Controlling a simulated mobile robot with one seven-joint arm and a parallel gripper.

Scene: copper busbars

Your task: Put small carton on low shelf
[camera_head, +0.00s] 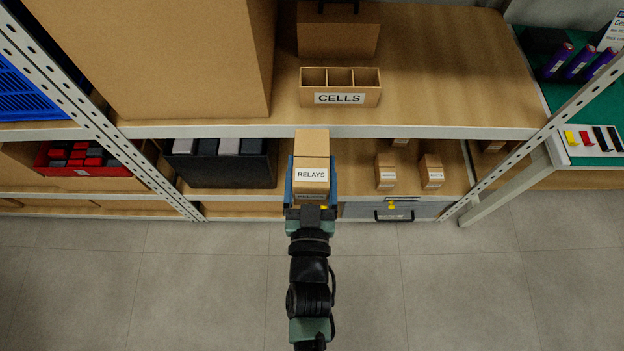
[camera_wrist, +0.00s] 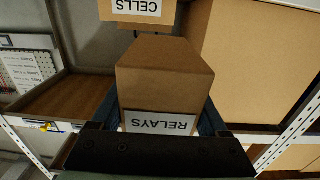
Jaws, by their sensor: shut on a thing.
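A small brown carton labelled RELAYS (camera_head: 312,160) is between the blue fingers of my gripper (camera_head: 312,185), which is shut on it. The carton looks level, with its label facing me. In the wrist view the same carton (camera_wrist: 165,85) fills the middle between the fingers (camera_wrist: 165,122). The low shelf (camera_head: 350,180) lies under the upper shelf (camera_head: 440,131); the carton appears in front of its front edge area. I cannot tell whether the carton touches the shelf.
On the low shelf, a black bin (camera_head: 225,165) stands to the left and small cartons (camera_head: 386,172), (camera_head: 431,172) stand to the right. A CELLS box (camera_head: 340,88) and a large carton (camera_head: 165,55) stand on the upper shelf. A perforated post (camera_head: 540,125) rises at the right.

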